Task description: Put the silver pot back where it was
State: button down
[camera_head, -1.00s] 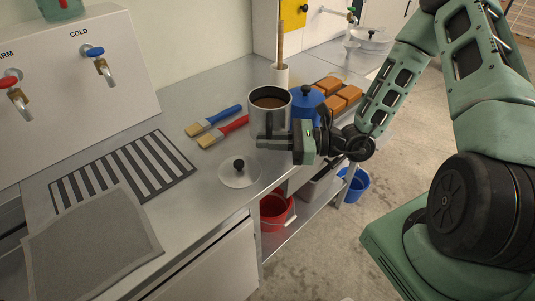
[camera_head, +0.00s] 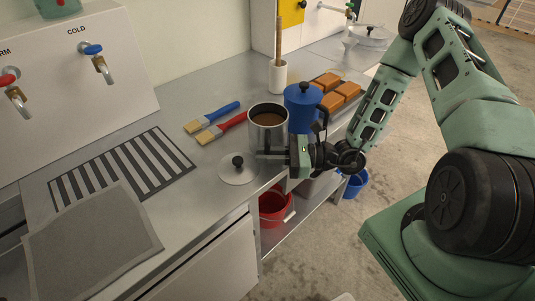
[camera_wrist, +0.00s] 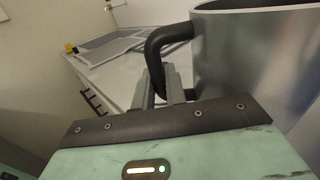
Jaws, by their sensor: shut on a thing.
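The silver pot (camera_head: 268,132) is upright, without its lid, with brown liquid inside. It stands at or just above the counter's front edge, and I cannot tell whether its base touches. My gripper (camera_head: 272,156) is in front of the pot, shut on its black handle. In the wrist view, the fingers (camera_wrist: 167,88) close around the dark handle (camera_wrist: 163,48), with the silver wall (camera_wrist: 250,65) to the right. A round lid with a black knob (camera_head: 239,169) lies on the counter just left of the pot.
A blue moka pot (camera_head: 301,105) stands close behind right. A white holder (camera_head: 278,77) and orange blocks (camera_head: 339,90) are farther back. A red bucket (camera_head: 273,206) sits below.

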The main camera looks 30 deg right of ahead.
jog(key=c, duration=1.4)
grip_release()
jog(key=shift+c, duration=0.2)
